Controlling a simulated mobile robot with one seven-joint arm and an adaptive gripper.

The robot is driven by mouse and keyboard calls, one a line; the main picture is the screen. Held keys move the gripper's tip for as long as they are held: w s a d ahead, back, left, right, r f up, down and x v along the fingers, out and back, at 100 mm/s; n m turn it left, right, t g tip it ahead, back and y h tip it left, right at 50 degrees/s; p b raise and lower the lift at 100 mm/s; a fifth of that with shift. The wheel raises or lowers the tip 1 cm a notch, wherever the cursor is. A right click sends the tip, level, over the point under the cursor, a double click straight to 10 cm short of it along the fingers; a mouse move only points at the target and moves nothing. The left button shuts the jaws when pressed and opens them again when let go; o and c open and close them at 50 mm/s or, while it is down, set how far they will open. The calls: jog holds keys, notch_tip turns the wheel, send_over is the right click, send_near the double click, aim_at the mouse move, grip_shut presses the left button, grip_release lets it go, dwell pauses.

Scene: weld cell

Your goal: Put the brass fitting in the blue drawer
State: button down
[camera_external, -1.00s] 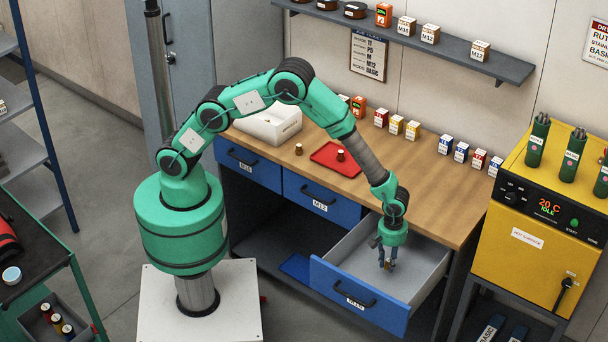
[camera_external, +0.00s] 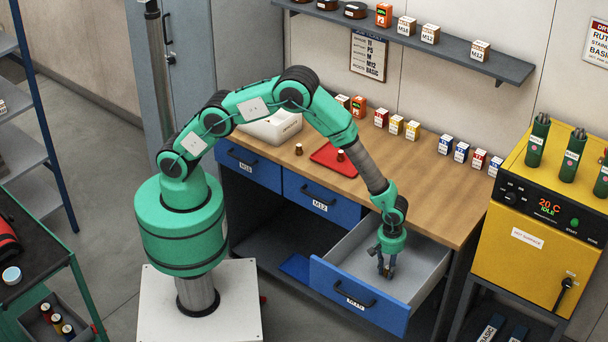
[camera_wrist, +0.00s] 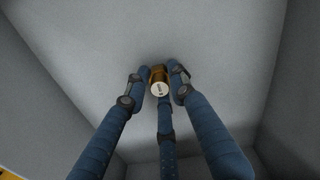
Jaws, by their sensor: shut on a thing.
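The open blue drawer (camera_external: 335,284), with a grey inside, is pulled out at the right end of the workbench. My gripper (camera_external: 386,272) points down inside it, between its walls. In the wrist view, the fingers of my gripper (camera_wrist: 160,82) close around the brass fitting (camera_wrist: 158,75), a small brass-coloured piece with a pale round end. The grey drawer floor is behind it. I cannot tell whether the fitting touches the floor. In the external view the fingers mostly hide the fitting.
Two shut blue drawers (camera_external: 318,199) (camera_external: 247,165) sit to the left under the wooden worktop (camera_external: 436,190). A yellow oven (camera_external: 520,270) stands at the right. The drawer's inside looks otherwise empty.

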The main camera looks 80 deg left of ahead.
aim_at(387, 267)
jog(key=shift+f, duration=0.15)
jog(key=c, duration=1.5)
grip_release()
jog(key=shift+o, duration=0.2)
notch_tip(387, 267, up, 12)
jog(key=p, duration=0.2)
jog(key=shift+p, duration=0.35)
jog(key=shift+s+r, duration=0.1)
jog(key=shift+r, duration=0.1)
